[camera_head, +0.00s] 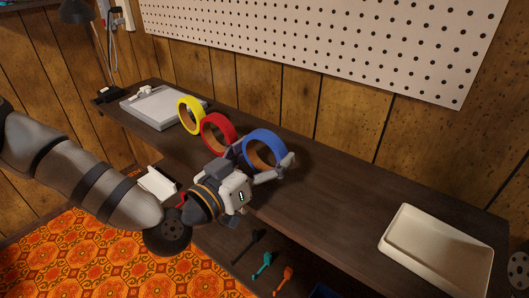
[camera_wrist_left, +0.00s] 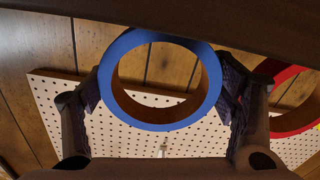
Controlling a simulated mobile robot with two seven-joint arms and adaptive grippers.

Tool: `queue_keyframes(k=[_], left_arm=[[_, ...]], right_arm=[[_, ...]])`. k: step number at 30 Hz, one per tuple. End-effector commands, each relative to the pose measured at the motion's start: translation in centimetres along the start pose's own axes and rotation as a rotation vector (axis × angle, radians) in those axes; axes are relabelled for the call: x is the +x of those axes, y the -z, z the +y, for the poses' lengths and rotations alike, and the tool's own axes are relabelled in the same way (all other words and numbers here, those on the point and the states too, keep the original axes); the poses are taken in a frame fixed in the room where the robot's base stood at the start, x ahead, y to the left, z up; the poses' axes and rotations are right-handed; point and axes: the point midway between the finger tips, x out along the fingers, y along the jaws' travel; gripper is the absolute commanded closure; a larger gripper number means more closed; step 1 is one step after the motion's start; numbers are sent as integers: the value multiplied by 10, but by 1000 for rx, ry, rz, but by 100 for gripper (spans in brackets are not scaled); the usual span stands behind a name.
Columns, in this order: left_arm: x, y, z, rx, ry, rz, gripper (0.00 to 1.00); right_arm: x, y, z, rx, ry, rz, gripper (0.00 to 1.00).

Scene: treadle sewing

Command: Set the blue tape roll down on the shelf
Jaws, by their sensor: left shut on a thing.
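The blue tape roll (camera_head: 263,134) is upright over the dark wooden shelf (camera_head: 330,205), to the right of the red roll. My left gripper (camera_head: 263,160) is shut on it, one finger on each side. In the left wrist view the blue roll (camera_wrist_left: 160,126) sits between my fingers (camera_wrist_left: 160,90), and a dark band crosses the top of the picture and meets its rim. The gripper hides the roll's lower part in the head view, so I cannot tell whether it touches the shelf. My right gripper is not in view.
A red roll (camera_head: 216,119) and a yellow roll (camera_head: 189,104) stand to the left, in line with the blue one. A white tray (camera_head: 433,259) is at the right. Bare shelf lies between it and the blue roll. A pegboard (camera_head: 330,38) hangs behind.

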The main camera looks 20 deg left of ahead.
Motion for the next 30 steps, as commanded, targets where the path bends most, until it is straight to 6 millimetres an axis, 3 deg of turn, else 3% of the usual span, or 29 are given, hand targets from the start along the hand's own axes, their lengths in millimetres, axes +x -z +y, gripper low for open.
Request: queue_keyframes(k=[14, 15, 17, 27, 30], left_arm=[[0, -9, -2, 1, 1, -3, 48], [0, -8, -2, 1, 1, -2, 16], [0, -8, -2, 1, 1, -2, 3], [0, -8, -2, 0, 1, -2, 0], [-10, -8, -2, 0, 1, -2, 0]], right_arm=[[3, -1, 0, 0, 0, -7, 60], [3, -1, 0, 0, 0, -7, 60], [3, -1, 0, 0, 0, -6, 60], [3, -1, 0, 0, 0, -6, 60], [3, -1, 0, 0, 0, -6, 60]])
